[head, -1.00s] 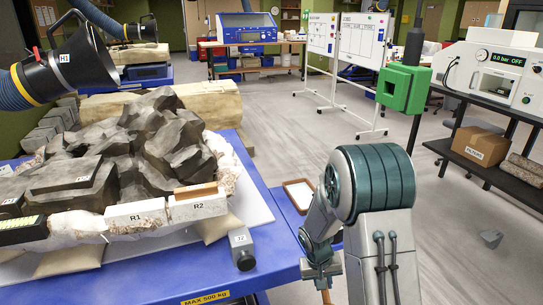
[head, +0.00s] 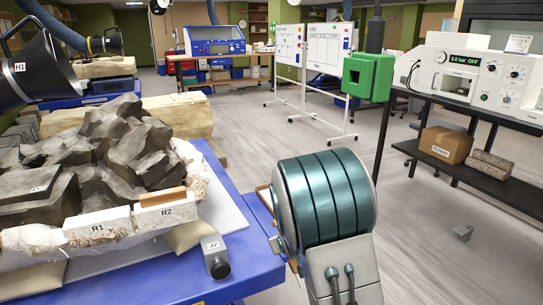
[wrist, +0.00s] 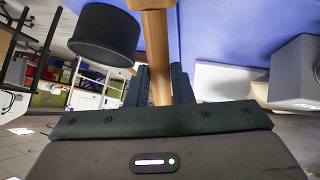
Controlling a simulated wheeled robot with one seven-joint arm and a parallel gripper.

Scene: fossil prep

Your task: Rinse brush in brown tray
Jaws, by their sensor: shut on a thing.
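My gripper (wrist: 160,88) is shut on a light wooden handle in the wrist view, which I take to be the brush (wrist: 156,45). The handle runs up out of the top of that view, so its bristle end is not visible.
The blue table (head: 235,262) carries a large dark fossil block (head: 95,165), white pieces R1 (head: 97,228) and R2 (head: 165,212), and a grey J2 block (head: 215,256). A dark round object (wrist: 103,35) is close to the gripper. A green box (head: 367,75) on a post stands beyond.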

